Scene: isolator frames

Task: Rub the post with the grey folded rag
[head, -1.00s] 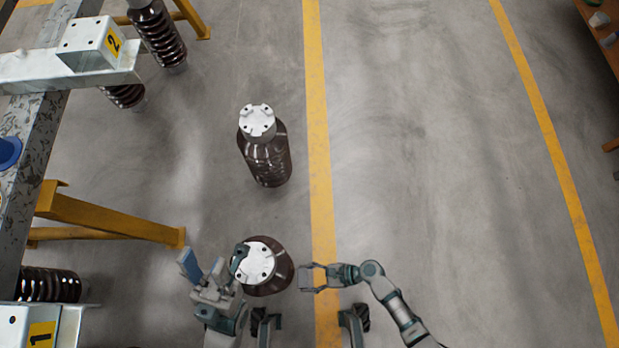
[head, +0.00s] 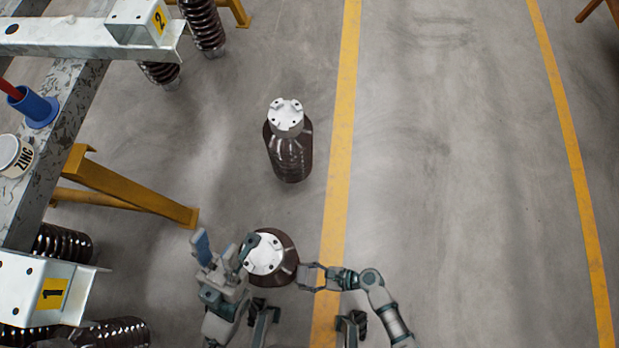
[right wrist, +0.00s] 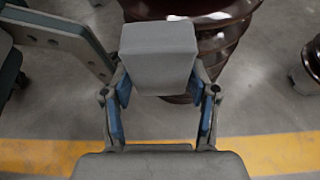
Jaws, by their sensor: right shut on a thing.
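The near post (head: 285,262), dark brown and ribbed with a white bolted cap, stands upright on the floor in front of me. Its brown ribs fill the top of the right wrist view (right wrist: 220,40). My right gripper (head: 308,277) is just right of this post, shut on the grey folded rag (right wrist: 158,58), a pale block between its fingertips. The rag lies against or just short of the post's side; I cannot tell whether they touch. My left gripper (head: 224,252) is at the post's left, its fingers apart and empty, one finger overlapping the cap's edge in view.
A second brown post (head: 288,157) stands farther ahead. At left is a steel frame with yellow legs (head: 130,190), a blue cup (head: 36,108) and a zinc tin (head: 14,155). Numbered beams hold more ribbed insulators. Floor right of the yellow line (head: 343,130) is clear.

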